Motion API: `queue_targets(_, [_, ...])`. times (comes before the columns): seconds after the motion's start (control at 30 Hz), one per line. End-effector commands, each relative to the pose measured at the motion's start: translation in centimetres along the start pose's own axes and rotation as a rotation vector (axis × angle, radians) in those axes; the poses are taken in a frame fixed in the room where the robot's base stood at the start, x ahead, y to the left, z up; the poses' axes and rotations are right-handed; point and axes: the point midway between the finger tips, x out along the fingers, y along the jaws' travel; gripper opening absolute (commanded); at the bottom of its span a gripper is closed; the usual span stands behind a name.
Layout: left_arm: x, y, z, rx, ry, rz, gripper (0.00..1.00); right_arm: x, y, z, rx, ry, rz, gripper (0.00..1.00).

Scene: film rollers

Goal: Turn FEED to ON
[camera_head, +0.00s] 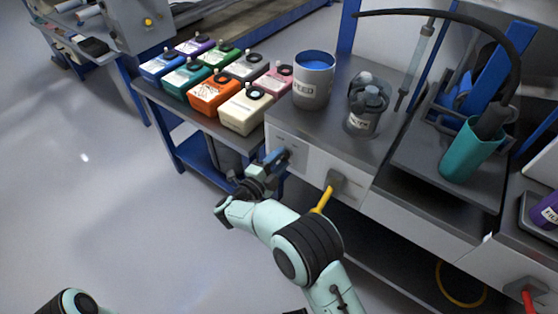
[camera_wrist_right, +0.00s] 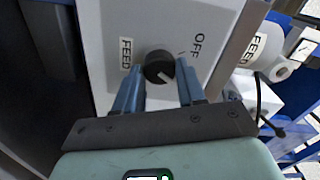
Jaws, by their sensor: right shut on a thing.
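The round black FEED knob (camera_wrist_right: 159,67) is on a light grey panel (camera_wrist_right: 112,20) in the right wrist view. A FEED label (camera_wrist_right: 126,53) is left of it and an OFF label (camera_wrist_right: 197,45) is at its upper right. My right gripper (camera_wrist_right: 160,78) has its two blue fingers on either side of the knob, shut on it. The knob's exact pointer direction is hard to tell. In the head view my right gripper (camera_head: 279,155) is at the cabinet front and hides the knob. My left gripper is out of the picture.
A grey FEED container (camera_head: 312,92) with a blue inside and a clear WATER jug (camera_head: 366,112) stand on the cabinet top (camera_head: 340,138). A yellow handle (camera_head: 323,199) juts from the front, close to my right arm. Several colored boxes (camera_head: 213,92) stand left.

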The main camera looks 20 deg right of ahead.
Motion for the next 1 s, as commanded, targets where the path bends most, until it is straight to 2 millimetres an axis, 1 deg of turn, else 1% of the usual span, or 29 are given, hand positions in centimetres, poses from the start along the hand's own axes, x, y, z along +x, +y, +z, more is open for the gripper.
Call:
queue_targets(0.3, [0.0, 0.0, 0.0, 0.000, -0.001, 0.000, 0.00, -0.1, 0.0, 0.1, 0.004, -0.005, 0.002, 0.09])
queue_targets(0.33, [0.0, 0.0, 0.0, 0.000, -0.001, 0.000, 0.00, -0.1, 0.0, 0.1, 0.004, -0.005, 0.002, 0.43])
queue_targets(0.37, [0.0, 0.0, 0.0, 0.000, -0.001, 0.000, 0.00, -0.1, 0.0, 0.1, 0.004, -0.005, 0.002, 0.52])
queue_targets(0.4, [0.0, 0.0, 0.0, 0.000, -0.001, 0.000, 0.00, -0.1, 0.0, 0.1, 0.003, -0.005, 0.002, 0.65])
queue_targets(0.67, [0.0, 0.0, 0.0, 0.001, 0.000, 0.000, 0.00, -0.1, 0.0, 0.1, 0.002, -0.002, 0.001, 0.65])
queue_targets(0.77, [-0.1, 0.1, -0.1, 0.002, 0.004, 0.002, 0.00, -0.4, 0.0, 0.1, 0.002, -0.003, 0.001, 0.65])
queue_targets(0.87, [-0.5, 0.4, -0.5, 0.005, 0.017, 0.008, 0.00, -1.6, -0.1, 0.1, 0.001, -0.005, 0.001, 0.65])
queue_targets(0.97, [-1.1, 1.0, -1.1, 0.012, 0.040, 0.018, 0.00, -3.4, -0.1, 0.1, 0.000, -0.006, 0.001, 0.65])
queue_targets(1.0, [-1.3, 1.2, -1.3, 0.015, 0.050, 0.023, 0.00, -4.3, -0.1, 0.1, 0.001, -0.007, 0.001, 0.65])
